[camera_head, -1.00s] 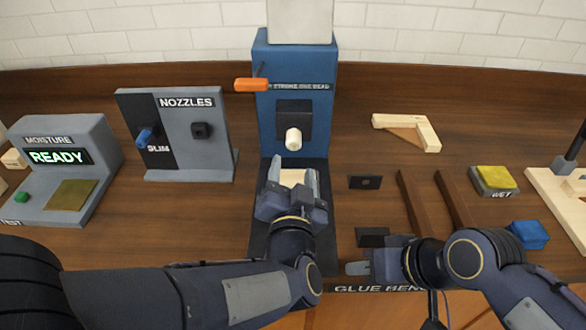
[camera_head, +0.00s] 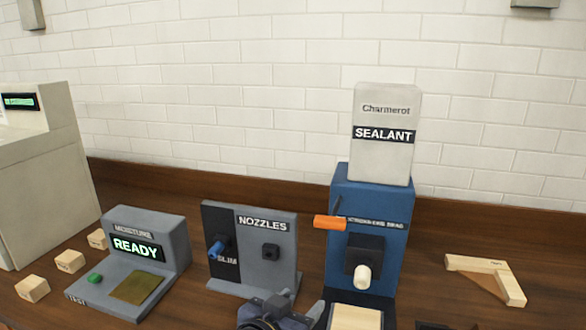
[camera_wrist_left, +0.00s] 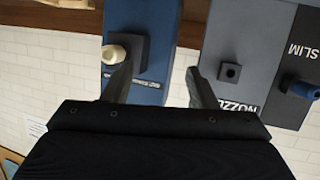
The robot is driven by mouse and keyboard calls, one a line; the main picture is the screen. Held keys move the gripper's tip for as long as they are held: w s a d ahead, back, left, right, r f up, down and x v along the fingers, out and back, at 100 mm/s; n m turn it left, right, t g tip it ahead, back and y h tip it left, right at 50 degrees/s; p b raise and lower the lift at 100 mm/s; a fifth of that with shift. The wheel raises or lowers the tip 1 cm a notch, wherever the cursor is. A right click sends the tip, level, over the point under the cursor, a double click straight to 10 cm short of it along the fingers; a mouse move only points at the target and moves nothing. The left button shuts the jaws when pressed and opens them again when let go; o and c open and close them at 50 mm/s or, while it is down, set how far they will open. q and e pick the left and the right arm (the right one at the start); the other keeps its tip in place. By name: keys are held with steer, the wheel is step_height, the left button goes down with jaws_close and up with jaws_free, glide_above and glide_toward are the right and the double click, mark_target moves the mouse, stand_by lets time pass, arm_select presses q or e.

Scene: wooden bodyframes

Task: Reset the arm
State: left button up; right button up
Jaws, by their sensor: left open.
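My left gripper (camera_head: 275,312) shows at the bottom edge of the head view, in front of the nozzle stand and left of the dispenser's base. In the left wrist view its two fingers (camera_wrist_left: 158,88) stand apart with nothing between them. The blue sealant dispenser (camera_head: 343,198) has an orange lever (camera_head: 329,222) and a cream nozzle (camera_head: 362,277). A pale wooden piece (camera_head: 355,317) lies on its base below the nozzle, apart from my gripper and cut off by the frame edge. My right gripper is out of view.
The grey nozzle stand (camera_head: 281,228) has a blue SLIM nozzle (camera_head: 216,250) on it. The moisture tester (camera_head: 174,240) reads READY, with small wooden blocks (camera_head: 32,289) to its left. A wooden corner piece (camera_head: 513,287) lies at right. A white machine (camera_head: 40,180) stands far left.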

arm_select(q)
steer(key=s+a+f+n+g+y, duration=0.1)
steer(key=s+a+f+n+g, duration=0.2)
steer(key=s+a, duration=0.7)
steer(key=s+a+f+n+g+y+p, duration=0.1)
steer(key=s+a+f+n+g+y, duration=0.1)
steer(key=s+a, duration=0.8)
steer(key=shift+a+f+n+g, duration=0.55)
steer(key=shift+a+n+g, duration=0.35)
steer(key=shift+a+n, duration=0.1)
